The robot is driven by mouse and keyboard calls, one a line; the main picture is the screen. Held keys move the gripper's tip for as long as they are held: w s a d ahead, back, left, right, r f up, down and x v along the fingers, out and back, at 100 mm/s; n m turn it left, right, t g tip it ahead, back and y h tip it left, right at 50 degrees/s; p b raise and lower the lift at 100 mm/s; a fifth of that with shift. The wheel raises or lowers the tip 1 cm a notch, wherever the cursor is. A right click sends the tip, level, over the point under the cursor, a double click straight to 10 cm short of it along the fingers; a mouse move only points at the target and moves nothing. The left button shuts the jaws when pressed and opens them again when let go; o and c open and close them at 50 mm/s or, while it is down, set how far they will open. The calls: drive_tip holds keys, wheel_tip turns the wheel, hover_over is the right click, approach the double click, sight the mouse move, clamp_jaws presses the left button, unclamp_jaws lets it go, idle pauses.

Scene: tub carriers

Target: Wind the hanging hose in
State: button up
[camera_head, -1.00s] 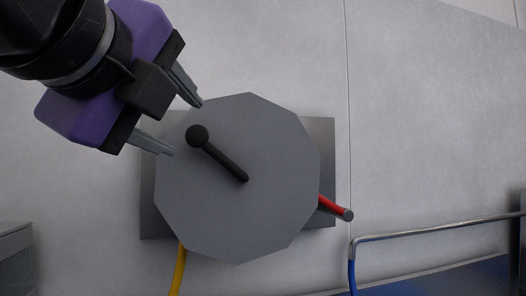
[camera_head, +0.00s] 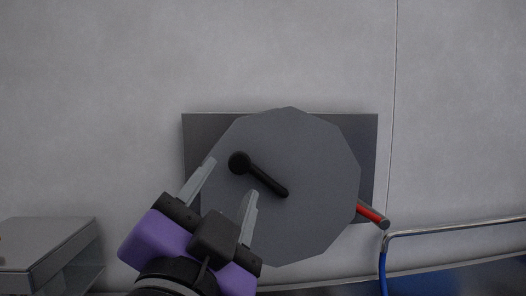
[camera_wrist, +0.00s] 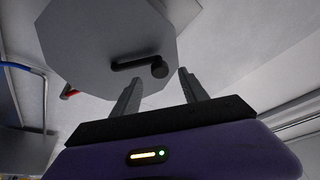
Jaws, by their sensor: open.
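The hose reel (camera_head: 310,165) is a grey many-sided disc in front of a dark grey wall plate (camera_head: 365,140). A black crank (camera_head: 267,180) with a round knob (camera_head: 239,163) lies across its face, the knob to the upper left. My gripper (camera_head: 230,177) is open and empty, its fingers over the lower left of the disc, just below the knob. In the wrist view the knob (camera_wrist: 159,69) shows beyond and between the fingertips (camera_wrist: 158,78), apart from them. The yellow hose is not visible now; my arm covers the area below the disc.
A red lever (camera_head: 370,213) with a grey end sticks out at the reel's right. A metal rail (camera_head: 450,227) with a blue part below it runs at the right. A grey box-like unit (camera_head: 50,245) stands at lower left. The wall above is clear.

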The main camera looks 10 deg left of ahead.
sight(238, 165)
drive_tip(key=p+x, duration=0.2)
drive_tip(key=x, duration=0.3)
drive_tip(key=shift+w+r, duration=0.15)
drive_tip(key=shift+r, duration=0.05)
drive_tip(key=shift+p+x, duration=0.4)
drive_tip(key=shift+x, duration=0.45)
drive_tip(key=shift+f, duration=0.15)
clamp_jaws()
idle(0.4)
